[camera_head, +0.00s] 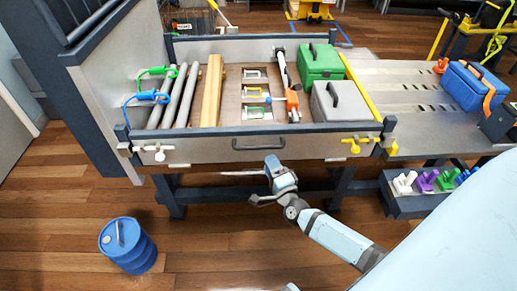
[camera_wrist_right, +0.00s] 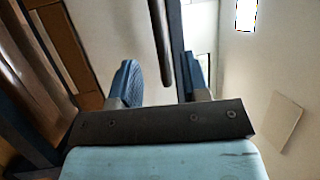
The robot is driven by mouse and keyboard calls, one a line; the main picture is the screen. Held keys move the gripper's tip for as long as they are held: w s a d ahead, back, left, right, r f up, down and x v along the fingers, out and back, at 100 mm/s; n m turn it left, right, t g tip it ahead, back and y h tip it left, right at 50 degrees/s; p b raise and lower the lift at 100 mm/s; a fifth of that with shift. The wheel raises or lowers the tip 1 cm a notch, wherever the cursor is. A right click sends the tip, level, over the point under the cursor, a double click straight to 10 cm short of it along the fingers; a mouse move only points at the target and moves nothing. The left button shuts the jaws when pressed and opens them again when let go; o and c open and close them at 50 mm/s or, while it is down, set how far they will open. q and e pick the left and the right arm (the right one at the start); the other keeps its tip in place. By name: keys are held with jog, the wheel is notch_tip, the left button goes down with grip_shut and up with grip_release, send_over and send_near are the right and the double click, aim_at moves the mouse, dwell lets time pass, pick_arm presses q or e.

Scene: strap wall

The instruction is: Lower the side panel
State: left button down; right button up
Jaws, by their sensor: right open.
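The side panel (camera_head: 205,149) is a light grey board with a dark top rail along the front of the cargo bed, and it stands upright. A dark bar handle (camera_head: 258,144) is fixed near its middle. A white latch (camera_head: 157,151) sits at its left end and a yellow latch (camera_head: 353,145) at its right end. My right gripper (camera_head: 272,182) is in front of and below the handle. In the right wrist view its blue fingers (camera_wrist_right: 161,82) are apart, with a dark bar (camera_wrist_right: 160,40) ahead of the gap and nothing held. My left gripper is out of view.
The bed holds grey pipes (camera_head: 181,95), wooden beams (camera_head: 212,90), a green box (camera_head: 320,62) and a grey box (camera_head: 340,101). A blue drum (camera_head: 128,246) stands on the floor at left. A bin of coloured clamps (camera_head: 430,200) is at right.

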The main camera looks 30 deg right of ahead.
aim_at(260, 147)
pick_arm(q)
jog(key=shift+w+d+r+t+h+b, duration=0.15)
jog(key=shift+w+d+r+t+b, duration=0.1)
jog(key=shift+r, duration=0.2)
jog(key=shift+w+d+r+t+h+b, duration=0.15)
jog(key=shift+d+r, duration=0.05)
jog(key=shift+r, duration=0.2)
pick_arm(e)
jog(key=x, duration=0.7)
jog(key=shift+w, duration=0.4)
jog(key=shift+c, duration=0.3)
grip_shut()
